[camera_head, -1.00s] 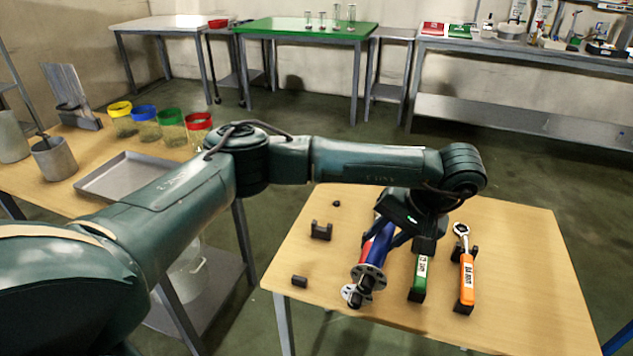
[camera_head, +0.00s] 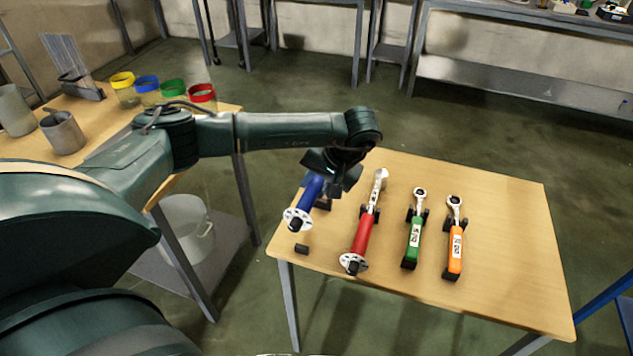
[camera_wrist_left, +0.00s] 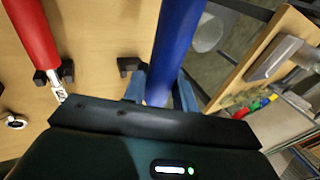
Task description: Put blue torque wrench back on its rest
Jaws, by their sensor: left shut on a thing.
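The blue torque wrench (camera_head: 307,198) is in my left gripper (camera_head: 318,180), its flanged end pointing toward the near left of the table. It also shows in the left wrist view (camera_wrist_left: 176,45), between the two fingers (camera_wrist_left: 160,90). The wrench is over the left part of the table, above or close to a dark rest block (camera_head: 301,248) near the table's left edge. Another dark rest block (camera_wrist_left: 130,65) shows beside the wrench in the wrist view; in the head view it is mostly hidden by the gripper. I cannot tell whether the wrench touches the rest. My right gripper is out of view.
A red torque wrench (camera_head: 362,235) lies just right of the blue one. Green (camera_head: 414,240) and orange (camera_head: 456,250) wrenches lie further right on rests. The wooden table (camera_head: 510,240) is bare at its right side.

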